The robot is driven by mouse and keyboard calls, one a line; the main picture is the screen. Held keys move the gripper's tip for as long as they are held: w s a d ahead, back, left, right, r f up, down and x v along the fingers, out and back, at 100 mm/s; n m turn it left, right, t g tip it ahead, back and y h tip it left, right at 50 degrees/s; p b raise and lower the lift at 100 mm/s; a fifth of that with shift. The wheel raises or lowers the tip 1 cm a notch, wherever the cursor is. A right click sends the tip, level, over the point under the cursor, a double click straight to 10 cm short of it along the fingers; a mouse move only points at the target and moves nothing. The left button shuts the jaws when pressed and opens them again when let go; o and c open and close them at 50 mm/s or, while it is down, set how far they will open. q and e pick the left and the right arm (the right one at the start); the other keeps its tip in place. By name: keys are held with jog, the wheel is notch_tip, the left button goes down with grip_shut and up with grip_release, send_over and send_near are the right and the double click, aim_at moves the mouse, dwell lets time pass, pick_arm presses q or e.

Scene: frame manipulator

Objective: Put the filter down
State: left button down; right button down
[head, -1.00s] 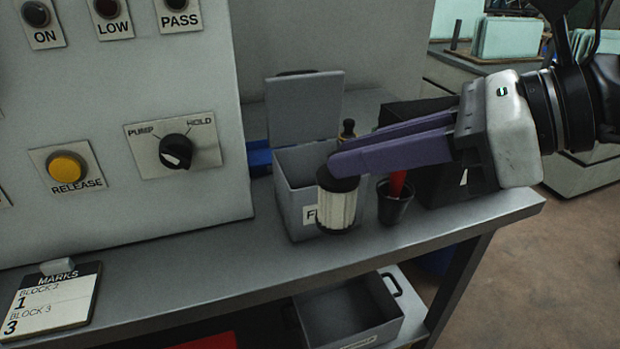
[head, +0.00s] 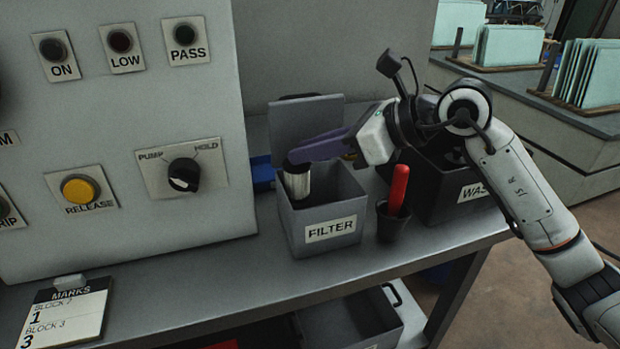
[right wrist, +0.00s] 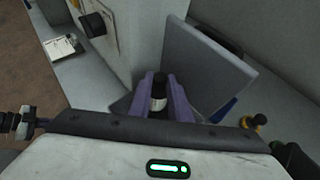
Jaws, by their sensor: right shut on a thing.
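The filter (head: 297,184) is a pale ribbed cylinder with a dark cap. It hangs upright in my right gripper (head: 296,160), whose purple fingers are shut on its cap. Its lower part is inside the mouth of the open grey box labelled FILTER (head: 325,218), near the box's left back. Whether it touches the box floor is hidden by the front wall. In the right wrist view the filter (right wrist: 159,103) shows between the purple fingers, in front of the raised lid (right wrist: 205,75).
A control panel (head: 120,110) with a knob stands close on the left. A dark cup (head: 392,224) with a red-handled tool stands right of the box. A black bin (head: 455,195) with a partly hidden label is behind my arm.

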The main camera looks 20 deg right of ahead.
aim_at(309, 180)
notch_tip(309, 180, down, 5)
jog(key=shift+f, duration=0.15)
jog(key=shift+w+f, duration=0.2)
jog(key=shift+f, duration=0.2)
jog(key=shift+f+b, duration=0.25)
jog(key=shift+b, duration=0.05)
jog(key=c, duration=1.9)
grip_release()
jog(key=shift+r, duration=0.1)
